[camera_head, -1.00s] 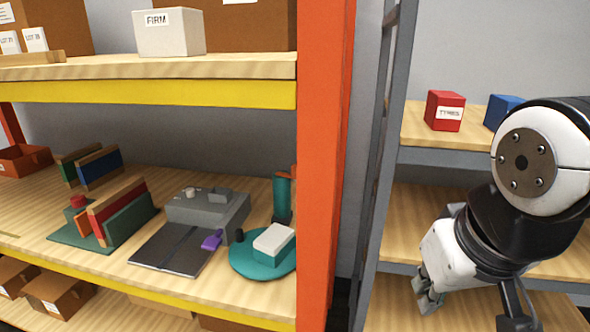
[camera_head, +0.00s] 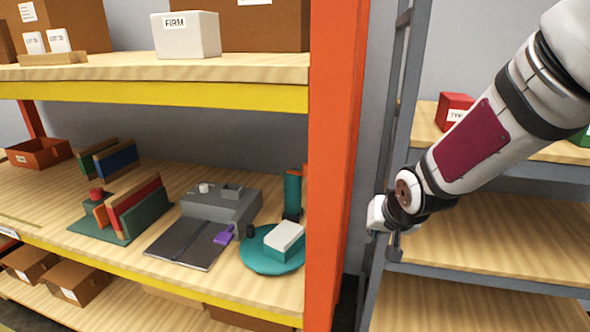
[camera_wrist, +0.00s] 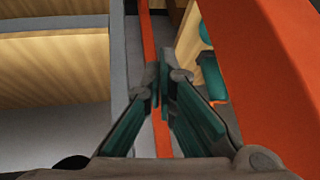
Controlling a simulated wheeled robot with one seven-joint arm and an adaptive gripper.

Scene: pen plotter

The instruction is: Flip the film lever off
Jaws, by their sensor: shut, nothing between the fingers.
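The grey plotter (camera_head: 225,206) sits on the middle wooden shelf, with a flat dark bed (camera_head: 186,250) in front of it. A purple lever-like tab (camera_head: 224,234) sticks out at the bed's right edge; I cannot tell for sure that it is the film lever, or its setting. My gripper (camera_wrist: 162,88) is shut and empty in the wrist view. In the head view its wrist is right of the orange post, well apart from the plotter, and the fingers are mostly hidden. The plotter is not clearly visible in the wrist view.
The orange post (camera_head: 336,160) stands between my arm and the plotter's shelf. A grey rack upright (camera_head: 391,130) is close beside my wrist. A teal round base with a white-topped block (camera_head: 283,238) is right of the plotter. A book stand (camera_head: 118,232) is left. The shelf above limits height.

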